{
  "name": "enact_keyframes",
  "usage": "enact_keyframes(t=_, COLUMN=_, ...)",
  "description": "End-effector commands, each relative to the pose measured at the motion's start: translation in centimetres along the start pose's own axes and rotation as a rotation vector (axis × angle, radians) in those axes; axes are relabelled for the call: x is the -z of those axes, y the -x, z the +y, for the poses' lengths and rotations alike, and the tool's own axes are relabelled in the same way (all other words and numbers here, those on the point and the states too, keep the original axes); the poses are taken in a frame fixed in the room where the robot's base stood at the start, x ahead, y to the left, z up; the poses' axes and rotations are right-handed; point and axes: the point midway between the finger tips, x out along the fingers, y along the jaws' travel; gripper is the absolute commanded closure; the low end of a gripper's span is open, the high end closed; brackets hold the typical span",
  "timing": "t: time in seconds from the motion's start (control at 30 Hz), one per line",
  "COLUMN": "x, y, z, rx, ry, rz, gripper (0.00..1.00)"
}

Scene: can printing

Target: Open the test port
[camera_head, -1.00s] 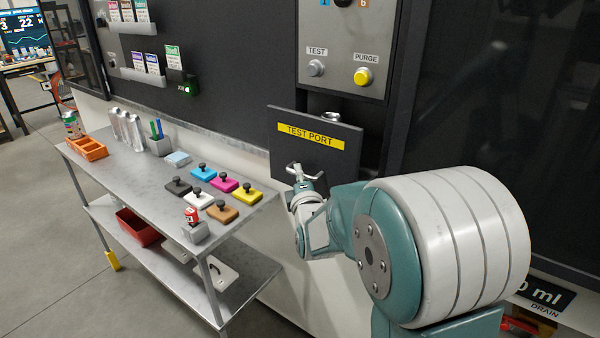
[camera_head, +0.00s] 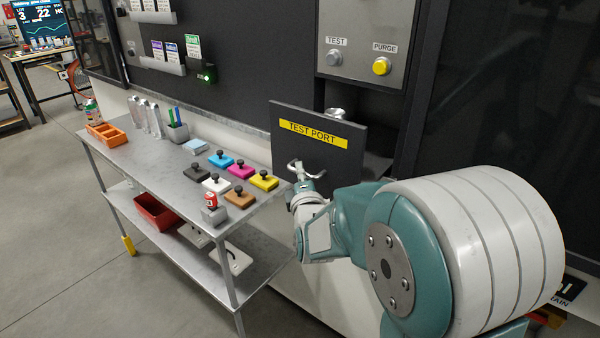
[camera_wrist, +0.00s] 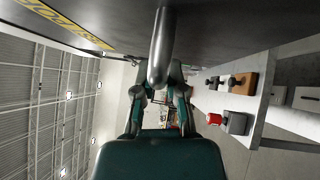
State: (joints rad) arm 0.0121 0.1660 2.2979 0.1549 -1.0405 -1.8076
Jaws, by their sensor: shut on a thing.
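The test port door (camera_head: 345,155) is a dark panel with a yellow "TEST PORT" label (camera_head: 312,134). It stands swung out from the machine, with a dark recess and a metal fitting (camera_head: 336,113) showing behind it. A metal handle (camera_head: 296,171) is on the door's lower part. My gripper (camera_head: 306,180) is at this handle. In the wrist view the rounded metal handle (camera_wrist: 160,55) lies between the fingers of my gripper (camera_wrist: 160,88), which is shut on it. The exact finger contact is partly hidden by the handle.
A steel bench (camera_head: 130,160) left of the door holds colored stamp pads (camera_head: 240,171), a red item in a grey holder (camera_head: 211,201) and an orange tray (camera_head: 107,134). The panel above has a grey TEST button (camera_head: 334,57) and a yellow PURGE button (camera_head: 381,67).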

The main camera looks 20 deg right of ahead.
Motion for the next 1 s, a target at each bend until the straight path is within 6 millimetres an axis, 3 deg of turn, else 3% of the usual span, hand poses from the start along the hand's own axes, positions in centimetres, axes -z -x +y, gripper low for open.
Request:
enact_keyframes(t=0.07, x=0.0, y=0.2, z=-0.6, rx=0.017, ry=0.001, rz=0.001, gripper=1.0)
enact_keyframes(t=0.1, x=0.1, y=0.2, z=-0.6, rx=0.017, ry=0.002, rz=0.001, gripper=0.71)
enact_keyframes(t=0.17, x=0.1, y=0.2, z=-0.6, rx=0.016, ry=0.001, rz=0.001, gripper=0.49)
enact_keyframes(t=0.57, x=0.1, y=0.5, z=-0.2, rx=0.006, ry=0.001, rz=0.001, gripper=0.49)
enact_keyframes(t=1.0, x=0.2, y=6.9, z=-0.4, rx=0.009, ry=0.002, rz=0.002, gripper=0.49)
